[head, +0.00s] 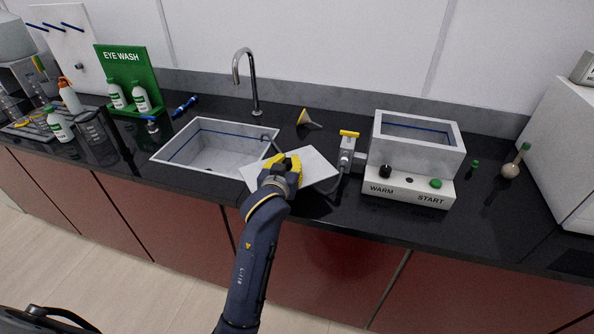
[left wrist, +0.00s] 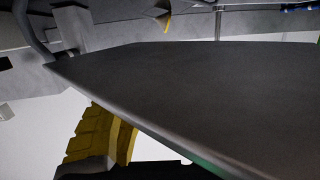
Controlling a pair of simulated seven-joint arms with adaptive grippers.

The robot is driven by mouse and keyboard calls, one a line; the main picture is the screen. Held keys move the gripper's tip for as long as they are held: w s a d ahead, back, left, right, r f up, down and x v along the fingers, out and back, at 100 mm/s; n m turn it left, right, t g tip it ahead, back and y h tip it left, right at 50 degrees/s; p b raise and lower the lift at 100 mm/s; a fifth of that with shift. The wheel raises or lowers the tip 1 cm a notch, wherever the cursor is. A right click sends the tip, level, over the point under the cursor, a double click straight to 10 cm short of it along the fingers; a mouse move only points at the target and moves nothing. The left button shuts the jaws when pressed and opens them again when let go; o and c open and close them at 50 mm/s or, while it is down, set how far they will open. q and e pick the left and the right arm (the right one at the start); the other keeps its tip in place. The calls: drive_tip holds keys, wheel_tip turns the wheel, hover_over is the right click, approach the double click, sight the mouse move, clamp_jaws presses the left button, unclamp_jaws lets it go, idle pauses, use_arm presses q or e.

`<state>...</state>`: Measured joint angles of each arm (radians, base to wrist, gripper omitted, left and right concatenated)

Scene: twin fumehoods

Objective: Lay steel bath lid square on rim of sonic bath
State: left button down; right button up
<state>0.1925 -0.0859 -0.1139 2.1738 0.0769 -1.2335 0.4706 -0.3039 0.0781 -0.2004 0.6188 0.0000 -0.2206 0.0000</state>
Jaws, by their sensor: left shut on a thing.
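The steel bath lid (head: 318,166) is a flat pale grey plate, held over the counter's front part by the sink's right corner. My left gripper (head: 287,168) is shut on it, with yellow fingers at its left part. In the left wrist view the lid (left wrist: 200,95) is a large dark plate filling much of the picture, with a yellow finger (left wrist: 105,135) against its lower edge. The sonic bath (head: 384,140) is a grey open-topped box at the right, behind a white panel marked WARM and START. The lid is left of the bath and apart from it. My right gripper is not in view.
A tap-like fitting with a yellow handle (head: 348,134) stands between lid and bath. The sink (head: 215,166) lies left, with a tall faucet (head: 254,85) behind. A yellow funnel-like item (head: 308,120) is behind the lid. A round-bottomed flask (head: 511,170) stands right of the bath.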

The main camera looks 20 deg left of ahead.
use_arm(q)
drive_tip(key=shift+f, duration=3.95)
drive_tip(key=c, duration=1.3)
unclamp_jaws()
drive_tip(key=shift+c, duration=0.2)
drive_tip(key=shift+s, duration=0.1)
drive_tip(key=v, duration=1)
drive_tip(key=shift+s, duration=0.4)
drive_tip(key=o, duration=0.3)
drive_tip(key=shift+s+r, duration=0.2)
drive_tip(key=shift+s, duration=0.35)
